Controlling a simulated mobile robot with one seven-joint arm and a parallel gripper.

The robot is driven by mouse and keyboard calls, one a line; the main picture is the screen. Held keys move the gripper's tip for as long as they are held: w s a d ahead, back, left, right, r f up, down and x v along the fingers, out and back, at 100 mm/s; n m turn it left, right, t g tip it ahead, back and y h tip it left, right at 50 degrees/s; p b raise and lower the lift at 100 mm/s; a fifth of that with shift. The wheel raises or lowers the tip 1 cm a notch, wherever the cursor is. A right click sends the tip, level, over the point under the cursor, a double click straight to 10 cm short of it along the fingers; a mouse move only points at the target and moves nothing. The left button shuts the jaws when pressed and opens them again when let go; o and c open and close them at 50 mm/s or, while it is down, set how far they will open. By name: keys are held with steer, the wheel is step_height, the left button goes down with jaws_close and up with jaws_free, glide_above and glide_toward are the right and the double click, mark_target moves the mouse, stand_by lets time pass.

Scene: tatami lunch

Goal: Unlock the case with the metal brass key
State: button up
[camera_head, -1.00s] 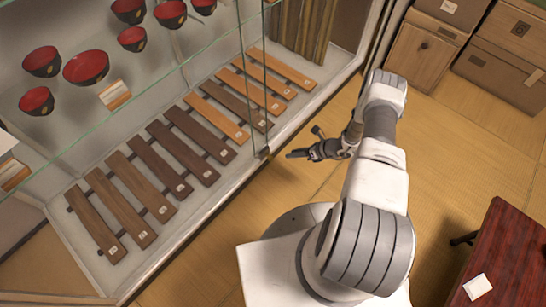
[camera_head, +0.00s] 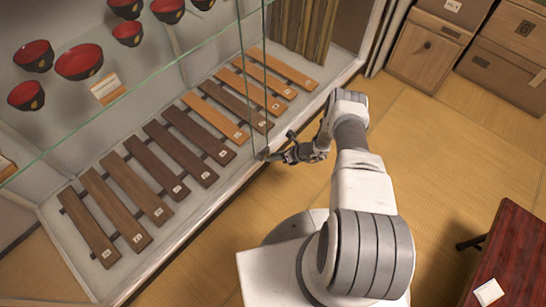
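The glass display case (camera_head: 190,215) fills the left side of the head view, with its glass panes and pale lower frame. A small dark fitting, perhaps the lock, sits at the lower edge of the glass and is mostly hidden by my fingertips. My gripper (camera_head: 268,156) is at the case front, its dark fingers pointing left at this fitting. It looks very close to the glass edge; I cannot tell whether it touches. I cannot make out the brass key, nor whether the fingers are shut on it.
Inside the case are a wooden xylophone-like row of bars (camera_head: 160,150) and red-and-black bowls (camera_head: 80,62) on a glass shelf. Cardboard boxes (camera_head: 500,58) stand at the back right. A red table (camera_head: 515,265) is at the lower right. The tatami floor (camera_head: 430,150) between is clear.

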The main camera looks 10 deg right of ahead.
jaws_close()
steer(key=shift+r, duration=0.1)
steer(key=shift+r+t+h+p, duration=0.15)
steer(key=shift+t+h+p, duration=0.15)
steer(key=shift+p, duration=0.65)
steer(key=n+h+p, duration=0.1)
steer(key=p, duration=0.2)
steer(key=shift+s+a+r+t, duration=0.1)
steer(key=shift+a+t, duration=0.1)
steer(key=shift+t, duration=0.1)
steer(key=h+p, duration=0.1)
steer(key=p, duration=0.2)
steer(key=shift+a+n, duration=0.1)
steer(key=shift+n, duration=0.2)
steer(key=shift+t+p, duration=0.3)
steer(key=shift+f, duration=0.25)
jaws_free()
steer(key=shift+s, duration=0.1)
